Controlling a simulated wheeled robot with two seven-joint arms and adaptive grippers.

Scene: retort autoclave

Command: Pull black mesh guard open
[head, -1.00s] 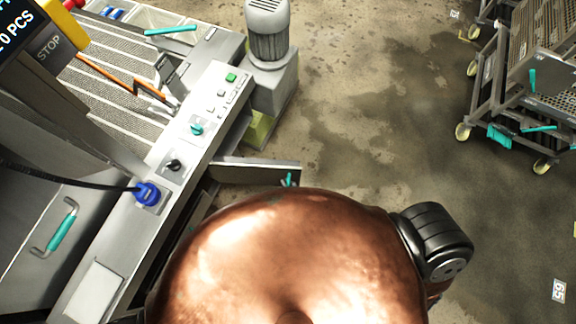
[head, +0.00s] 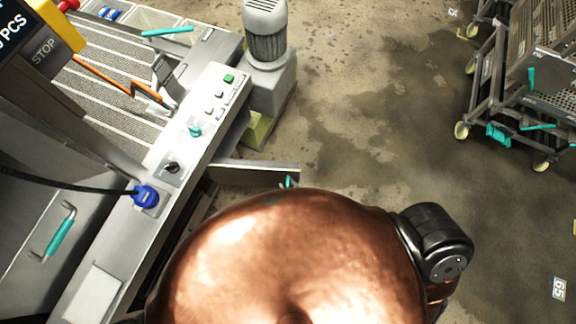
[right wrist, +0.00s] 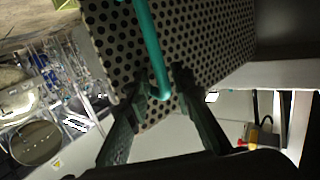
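In the right wrist view a black-dotted mesh panel (right wrist: 205,35) fills the top, with a teal bar handle (right wrist: 148,40) running down across it. The two dark fingers of my right gripper (right wrist: 164,84) lie on either side of the handle's lower end. A narrow gap seems to show beside the right finger; I cannot tell whether the fingers press on the handle. In the head view my copper-coloured body hides my right gripper and most of the guard's surroundings. My left gripper is not in view.
A grey machine with a control panel (head: 212,105) and a blue plug (head: 146,196) stands at left. A motor (head: 267,35) stands behind it. A metal flap (head: 255,172) juts out from its side. Wheeled racks (head: 540,80) stand at right; the floor (head: 370,100) between is clear.

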